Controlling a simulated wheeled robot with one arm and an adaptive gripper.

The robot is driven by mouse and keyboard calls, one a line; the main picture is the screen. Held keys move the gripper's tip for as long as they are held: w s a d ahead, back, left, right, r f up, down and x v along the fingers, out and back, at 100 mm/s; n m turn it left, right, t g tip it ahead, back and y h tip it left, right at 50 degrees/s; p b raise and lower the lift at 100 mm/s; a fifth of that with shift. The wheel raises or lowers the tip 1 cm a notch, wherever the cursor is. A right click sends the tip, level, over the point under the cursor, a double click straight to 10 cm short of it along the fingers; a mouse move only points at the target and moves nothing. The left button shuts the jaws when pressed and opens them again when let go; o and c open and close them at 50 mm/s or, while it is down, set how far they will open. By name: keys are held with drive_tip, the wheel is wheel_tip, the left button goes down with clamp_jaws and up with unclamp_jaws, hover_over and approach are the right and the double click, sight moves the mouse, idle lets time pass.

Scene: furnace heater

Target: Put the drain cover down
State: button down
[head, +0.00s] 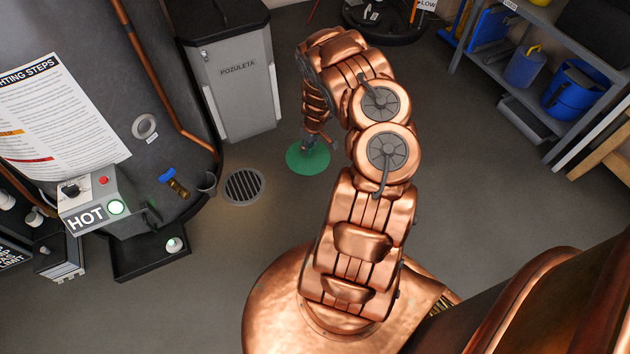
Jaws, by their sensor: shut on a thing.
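The drain cover (301,166) is a flat, round green disc just right of the floor drain. My gripper (309,144) reaches down over its upper part and is shut on it. The fingertips are small and dark in this view, and the exact grip is hard to see. I cannot tell whether the disc touches the floor or hangs a little above it. The round floor drain (244,187) with its dark slotted grate lies uncovered to the left of the disc.
A dark heater tank (110,90) with a HOT control box (100,200) stands at left. A black tray (150,256) sits below it. A grey POZULETA bin (235,85) stands behind the drain. Shelves with blue buckets (575,90) are at right. Floor around the drain is clear.

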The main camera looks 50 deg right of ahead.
drive_tip(key=s+f, duration=0.2)
drive_tip(key=s+d+f+p, duration=0.1)
drive_tip(key=s+f, duration=0.1)
drive_tip(key=s, duration=0.1)
drive_tip(key=s+d+f, duration=0.1)
drive_tip(key=s+f, duration=0.1)
drive_tip(key=f, duration=0.1)
drive_tip(key=shift+s, duration=0.3)
drive_tip(key=s+a+f+p, duration=0.2)
drive_tip(key=s+f, duration=0.5)
drive_tip(key=s, duration=0.2)
drive_tip(key=shift+w+d+f+b, duration=0.4)
drive_tip(key=shift+w+f+b, duration=0.5)
drive_tip(key=shift+w+b, duration=1.55)
drive_tip(key=shift+w+d+f+b, duration=0.45)
drive_tip(key=shift+w+f+b, duration=0.45)
drive_tip(key=shift+w+b, duration=1.6)
drive_tip(key=shift+w+d+f+b, duration=0.4)
drive_tip(key=shift+w+f+b, duration=0.5)
drive_tip(key=shift+w+b, duration=1.55)
drive_tip(key=shift+w+r+p, duration=0.15)
drive_tip(key=shift+w+p, duration=0.4)
drive_tip(key=shift+p, duration=0.15)
drive_tip(key=c, duration=0.7)
unclamp_jaws()
